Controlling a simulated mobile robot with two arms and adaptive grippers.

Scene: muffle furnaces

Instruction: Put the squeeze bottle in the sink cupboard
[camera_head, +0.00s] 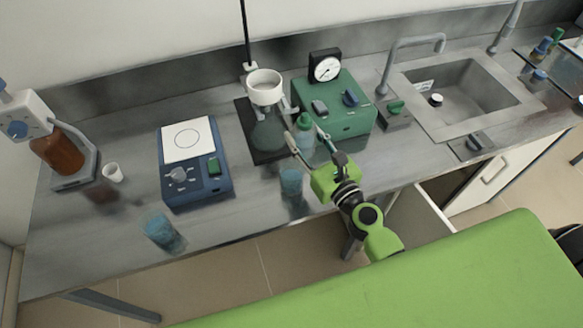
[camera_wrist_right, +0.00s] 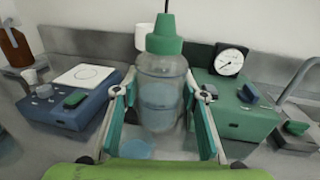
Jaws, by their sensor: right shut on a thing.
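The squeeze bottle (camera_wrist_right: 160,88) is clear with a green cap and stands upright between the fingers of my right gripper (camera_wrist_right: 160,112) in the right wrist view. In the head view the bottle (camera_head: 305,133) shows above the worktop's front part, with my right gripper (camera_head: 307,146) shut on it from the front. I cannot tell whether its base touches the worktop. The sink cupboard's white front (camera_head: 492,178) with a handle is below the sink (camera_head: 465,95), at the right; a pale opening or panel shows to its left. My left gripper is out of view.
A blue tumbler (camera_head: 291,182) stands near the worktop edge, close to my right gripper. Behind are a green gauge box (camera_head: 340,105) and a stand with a white bowl (camera_head: 265,87). A blue hotplate (camera_head: 193,165) and another blue tumbler (camera_head: 162,233) are at left.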

